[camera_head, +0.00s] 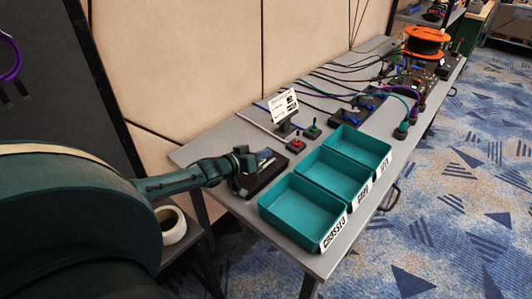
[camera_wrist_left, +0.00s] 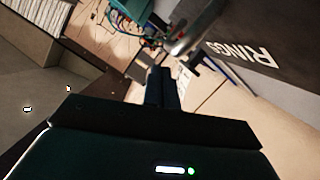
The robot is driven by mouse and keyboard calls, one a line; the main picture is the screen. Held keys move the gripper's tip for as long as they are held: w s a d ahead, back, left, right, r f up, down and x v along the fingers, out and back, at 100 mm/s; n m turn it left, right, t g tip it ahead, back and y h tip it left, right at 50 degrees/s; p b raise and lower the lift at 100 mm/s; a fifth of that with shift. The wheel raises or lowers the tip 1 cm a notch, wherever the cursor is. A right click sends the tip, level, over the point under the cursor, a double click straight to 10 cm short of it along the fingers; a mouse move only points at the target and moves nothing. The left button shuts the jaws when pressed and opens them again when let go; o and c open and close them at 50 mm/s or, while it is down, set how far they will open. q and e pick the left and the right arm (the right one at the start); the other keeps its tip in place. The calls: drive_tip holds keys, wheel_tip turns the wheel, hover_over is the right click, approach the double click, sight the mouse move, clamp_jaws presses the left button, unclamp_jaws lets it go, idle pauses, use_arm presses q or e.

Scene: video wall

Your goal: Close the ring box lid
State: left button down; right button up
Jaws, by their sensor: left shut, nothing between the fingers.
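The ring box (camera_head: 268,174) is a low dark box on the grey table, left of the teal bins. My left gripper (camera_head: 243,163) is shut and empty at the left side of the box, partly covering it. In the left wrist view, a dark panel with white lettering "RINGS" (camera_wrist_left: 238,52) is at the upper right, seen at a slant. My gripper's shut fingers (camera_wrist_left: 162,85) point up the picture, left of this panel. I cannot tell whether they touch the box, nor the lid's exact angle. My right gripper is not in view.
Three teal labelled bins (camera_head: 303,211) stand along the front of the table (camera_head: 227,139). Red and green buttons (camera_head: 297,145) and a small white sign (camera_head: 283,105) are behind the box. Cables and an orange spool (camera_head: 427,37) are farther back. A white roll (camera_head: 171,225) is at lower left.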

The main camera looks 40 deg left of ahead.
use_arm(q)
drive_tip(key=shift+d+f, duration=0.5)
drive_tip(key=shift+f, duration=0.15)
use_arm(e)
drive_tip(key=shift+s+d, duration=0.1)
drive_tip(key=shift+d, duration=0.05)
use_arm(q)
drive_tip(key=shift+s+d, duration=0.1)
drive_tip(key=shift+s, duration=0.1)
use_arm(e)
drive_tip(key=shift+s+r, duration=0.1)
